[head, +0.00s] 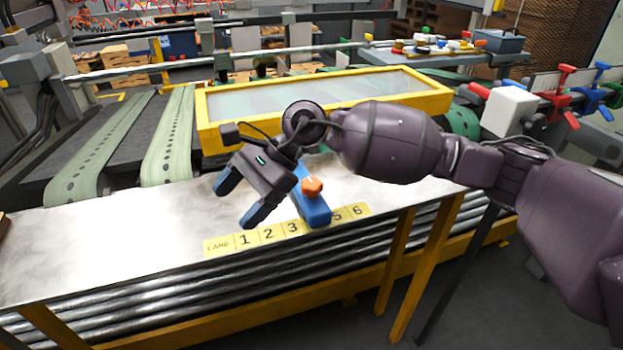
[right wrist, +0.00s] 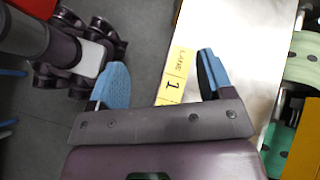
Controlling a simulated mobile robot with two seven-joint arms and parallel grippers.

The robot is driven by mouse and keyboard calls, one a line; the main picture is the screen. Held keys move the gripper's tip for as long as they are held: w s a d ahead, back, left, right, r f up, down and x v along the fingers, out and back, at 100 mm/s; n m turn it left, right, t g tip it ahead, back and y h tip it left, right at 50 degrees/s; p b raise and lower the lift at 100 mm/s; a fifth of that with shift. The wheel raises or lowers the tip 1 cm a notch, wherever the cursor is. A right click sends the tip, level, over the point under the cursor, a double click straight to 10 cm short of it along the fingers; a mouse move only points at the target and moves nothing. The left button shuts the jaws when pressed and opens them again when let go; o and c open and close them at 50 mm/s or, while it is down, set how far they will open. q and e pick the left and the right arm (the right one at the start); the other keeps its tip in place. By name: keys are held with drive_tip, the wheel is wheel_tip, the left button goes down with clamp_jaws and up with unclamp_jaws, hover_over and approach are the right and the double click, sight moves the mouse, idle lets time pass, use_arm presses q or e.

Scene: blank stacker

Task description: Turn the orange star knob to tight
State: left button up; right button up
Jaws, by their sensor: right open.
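The orange star knob (head: 312,187) sits on top of a blue block (head: 314,208) on the metal table, behind the lane label strip near the number 4, which is hidden. My right gripper (head: 239,204) is open and empty, to the left of the knob and above the table. Its blue fingers point down and to the left. In the right wrist view my right gripper (right wrist: 158,82) shows its two fingers apart with the label strip beyond them; the knob is not in that view. My left gripper is not in the head view.
The yellow lane label strip (head: 250,241) lies along the table's front edge. A yellow-framed clear panel (head: 320,95) stands behind the knob. Bare metal table (head: 110,240) is free to the left. Red and blue clamp handles (head: 566,95) stand at the far right.

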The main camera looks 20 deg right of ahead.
drive_tip(key=w+d+r+n+t+h, duration=0.1)
drive_tip(key=w+d+n+h, duration=0.1)
drive_tip(key=w+d+h, duration=0.3)
drive_tip(key=n+t+h, duration=0.1)
drive_tip(key=h, duration=0.4)
approach(312, 183)
wheel_tip(312, 183, down, 9)
drive_tip(key=shift+s+d+f+p, duration=0.1)
drive_tip(key=shift+f+p, duration=0.05)
drive_tip(key=shift+p, duration=0.95)
drive_tip(key=c, duration=0.9)
